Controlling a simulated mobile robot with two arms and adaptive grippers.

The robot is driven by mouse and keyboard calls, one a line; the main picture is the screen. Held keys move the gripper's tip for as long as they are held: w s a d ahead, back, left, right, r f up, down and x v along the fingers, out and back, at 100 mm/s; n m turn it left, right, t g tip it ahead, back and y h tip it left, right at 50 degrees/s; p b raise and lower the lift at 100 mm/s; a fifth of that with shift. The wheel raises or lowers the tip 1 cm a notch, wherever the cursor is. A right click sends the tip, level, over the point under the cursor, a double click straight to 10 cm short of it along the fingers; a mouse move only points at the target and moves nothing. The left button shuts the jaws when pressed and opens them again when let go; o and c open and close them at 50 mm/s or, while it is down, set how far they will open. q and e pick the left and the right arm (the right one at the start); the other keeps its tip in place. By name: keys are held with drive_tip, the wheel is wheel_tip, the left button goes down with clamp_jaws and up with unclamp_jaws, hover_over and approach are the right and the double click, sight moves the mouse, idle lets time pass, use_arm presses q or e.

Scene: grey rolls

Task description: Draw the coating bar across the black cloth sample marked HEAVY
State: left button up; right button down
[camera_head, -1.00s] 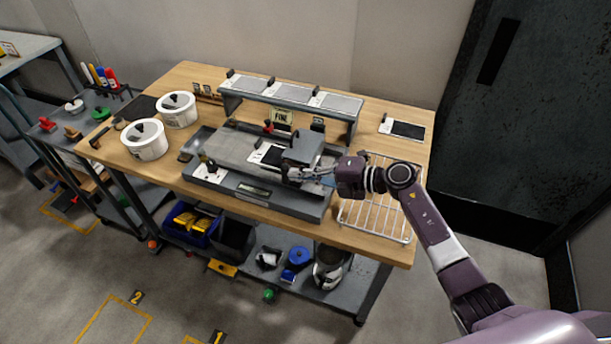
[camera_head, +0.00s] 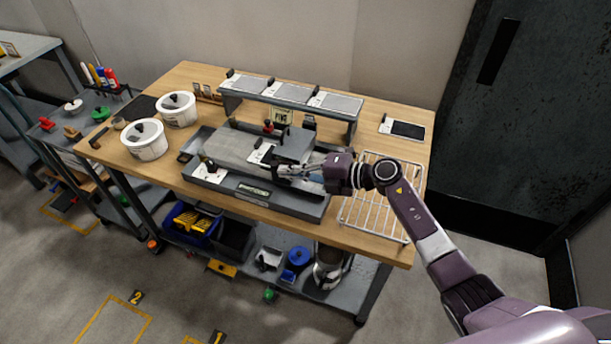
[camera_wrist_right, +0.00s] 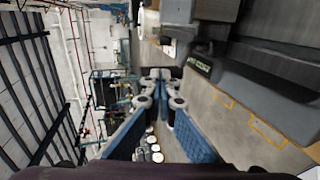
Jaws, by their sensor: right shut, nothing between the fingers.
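The coater bed (camera_head: 232,146) is a grey plate on a dark base on the wooden bench. A dark grey block (camera_head: 293,146), perhaps holding the coating bar, sits over its right half. A sample's white label (camera_head: 261,154) shows left of the block; its black cloth is mostly hidden by block and gripper. My right gripper (camera_head: 282,171) is shut and empty, at the block's near side; whether it touches is unclear. Its blue fingers meet in the wrist view (camera_wrist_right: 160,78). Another black cloth sample (camera_head: 408,129) lies at the back right. I cannot read HEAVY on either label. My left gripper is out of view.
A raised shelf (camera_head: 290,92) with several grey samples stands behind the coater, with a FINE sign (camera_head: 282,116) below. A wire rack (camera_head: 372,214) lies under my right forearm. Two white tubs (camera_head: 144,140) stand at the left. A lower shelf holds bins.

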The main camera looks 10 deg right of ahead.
drive_tip(key=w+a+b, duration=0.1)
drive_tip(key=w+a, duration=0.4)
drive_tip(key=a, duration=0.3)
drive_tip(key=shift+w+b, duration=0.15)
drive_tip(key=shift+b, duration=0.25)
idle(2.0)
drive_tip(key=shift+d+r, duration=0.1)
drive_tip(key=s+d+p, duration=0.2)
drive_tip(key=d, duration=0.1)
idle(0.5)
idle(0.3)
